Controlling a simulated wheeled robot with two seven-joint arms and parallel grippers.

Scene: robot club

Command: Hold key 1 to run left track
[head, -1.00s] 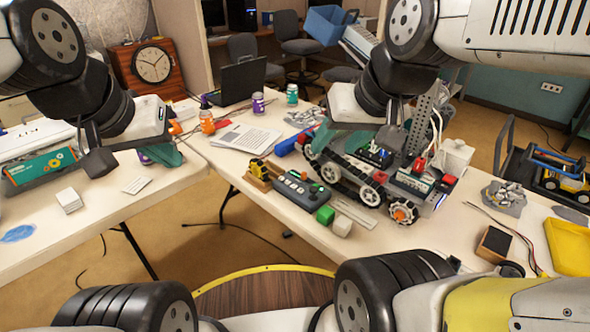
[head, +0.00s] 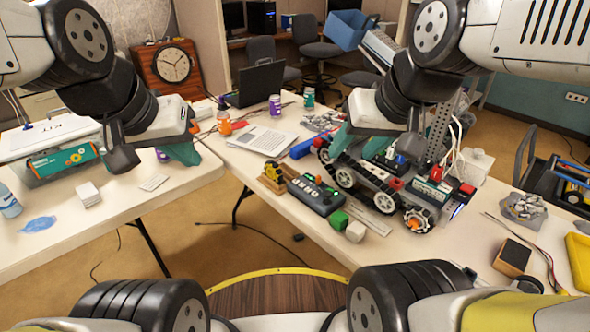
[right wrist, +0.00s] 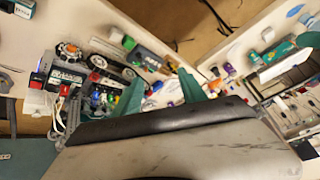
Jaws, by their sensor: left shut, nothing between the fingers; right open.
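The controller (head: 318,195), a dark box with a row of keys, lies on the right-hand table near its front edge. It also shows in the right wrist view (right wrist: 150,62). I cannot read its key numbers. The tracked robot (head: 385,200), with black tracks and light wheels, stands to its right. My right gripper (head: 345,140) is open and empty above and behind the tracked robot, apart from the controller; its teal fingers show in the right wrist view (right wrist: 161,88). My left gripper (head: 184,152) is shut and empty above the left-hand table.
A small yellow vehicle (head: 273,176) sits left of the controller. A green block (head: 338,221) and a white block (head: 355,231) lie at its right end. Papers and a laptop (head: 263,85) are behind. A yellow tray (head: 580,262) is at the far right. A gap separates the tables.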

